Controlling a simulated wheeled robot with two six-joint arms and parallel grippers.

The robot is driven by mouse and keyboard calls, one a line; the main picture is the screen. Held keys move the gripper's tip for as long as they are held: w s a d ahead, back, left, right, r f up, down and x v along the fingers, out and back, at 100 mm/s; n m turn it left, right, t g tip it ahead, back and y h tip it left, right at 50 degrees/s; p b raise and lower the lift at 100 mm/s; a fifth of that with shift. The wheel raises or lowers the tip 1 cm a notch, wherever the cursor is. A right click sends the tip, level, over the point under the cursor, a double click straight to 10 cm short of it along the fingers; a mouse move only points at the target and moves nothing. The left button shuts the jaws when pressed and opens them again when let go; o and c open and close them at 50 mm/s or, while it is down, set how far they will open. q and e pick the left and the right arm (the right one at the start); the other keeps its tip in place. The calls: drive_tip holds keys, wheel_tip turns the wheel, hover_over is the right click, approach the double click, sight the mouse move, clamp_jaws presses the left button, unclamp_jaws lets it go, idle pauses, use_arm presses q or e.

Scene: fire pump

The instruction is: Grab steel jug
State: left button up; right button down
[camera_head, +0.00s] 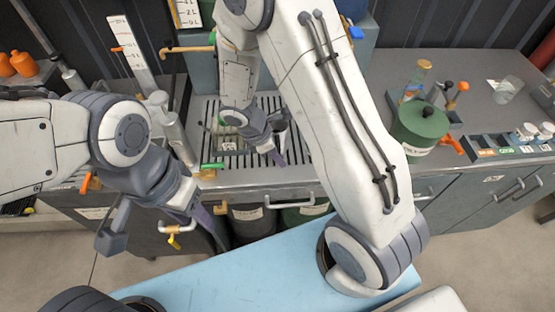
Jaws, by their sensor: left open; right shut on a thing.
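My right gripper (274,148) is over the slotted metal grate of the sink bench, pointing down. It is shut on a small grey metallic thing (281,122), which looks like the steel jug; the fingers and wrist hide much of it. My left gripper (160,236) is open at the front left of the bench, with its fingers spread wide. A pipe with a yellow tap (173,240) shows between its fingers. I cannot tell whether they touch.
The slotted grate (236,160) lies in the grey bench. A measuring scale (133,48) stands at the back left. Dark bins (252,222) are below the bench.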

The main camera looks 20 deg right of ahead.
wheel_tip(320, 180, up, 2)
drive_tip(key=shift+s, duration=0.15)
drive_tip(key=s+a+r, duration=0.1)
drive_tip(key=s+r, duration=0.5)
drive_tip(key=s, duration=0.5)
drive_tip(key=shift+a+r+b, duration=0.15)
drive_tip(key=shift+r+b, duration=0.15)
drive_tip(key=shift+b, duration=0.15)
drive_tip(key=shift+s, duration=0.15)
